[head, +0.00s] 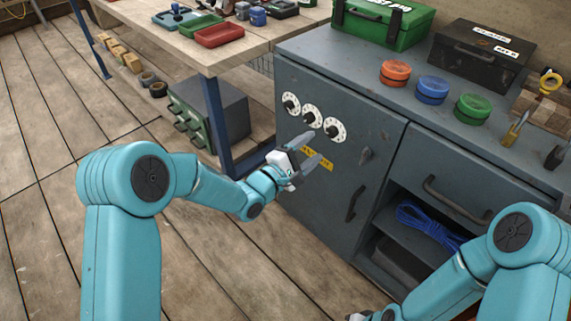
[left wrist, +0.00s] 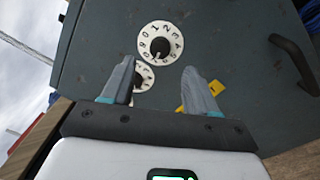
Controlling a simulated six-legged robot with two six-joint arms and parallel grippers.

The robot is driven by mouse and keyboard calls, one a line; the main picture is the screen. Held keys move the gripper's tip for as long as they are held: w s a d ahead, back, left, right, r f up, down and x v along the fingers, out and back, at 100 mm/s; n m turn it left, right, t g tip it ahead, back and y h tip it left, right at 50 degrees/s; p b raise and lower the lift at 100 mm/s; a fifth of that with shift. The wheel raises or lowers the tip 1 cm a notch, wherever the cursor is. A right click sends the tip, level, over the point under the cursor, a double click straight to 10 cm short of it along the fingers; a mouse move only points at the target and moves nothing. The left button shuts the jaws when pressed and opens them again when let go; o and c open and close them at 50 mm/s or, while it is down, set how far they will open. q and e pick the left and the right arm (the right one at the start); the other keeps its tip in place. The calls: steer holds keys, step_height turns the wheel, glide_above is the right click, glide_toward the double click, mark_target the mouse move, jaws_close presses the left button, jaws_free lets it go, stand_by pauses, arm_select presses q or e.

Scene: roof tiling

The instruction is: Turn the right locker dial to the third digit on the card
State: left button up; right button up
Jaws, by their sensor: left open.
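The right locker dial (head: 334,130), a white disc with digits and a black knob, is the lowest of three dials in a slanting row on the grey locker door. In the left wrist view it appears to be the upper dial (left wrist: 161,42), beyond the fingertips. I cannot read its setting surely. The yellow card (head: 320,163) is below the dials, partly hidden by my left fingers; its digits are unreadable. It also shows in the left wrist view (left wrist: 215,88) behind a finger. My left gripper (head: 314,150) is open and empty, before the door. My right gripper (head: 360,317) is mostly cut off at the bottom edge.
The middle dial (head: 312,116) and left dial (head: 291,104) sit beside the right one. A wooden workbench (head: 240,50) stands to the left. Blue rope (head: 425,223) lies on an open shelf.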

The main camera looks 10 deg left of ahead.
arm_select(q)
steer(key=p+v, duration=0.1)
steer(key=v, duration=0.9)
steer(key=shift+f, duration=0.15)
steer(key=s+a+f+m+g+y, duration=0.15)
steer(key=s+f+g+y, duration=0.35)
steer(key=f, duration=0.6)
steer(key=s+f+m+g, duration=0.2)
steer(key=s+f+g, duration=0.1)
steer(key=s+f, duration=0.55)
steer(key=s+f+m+g+y, duration=0.2)
steer(key=s+f+m+g, duration=0.5)
steer(key=s+m, duration=0.45)
step_height(320, 180, up, 24)
steer(key=p, duration=2.3)
steer(key=shift+s+a+n+p, duration=0.25)
steer(key=shift+a+n+p, duration=0.1)
steer(key=shift+a, duration=0.1)
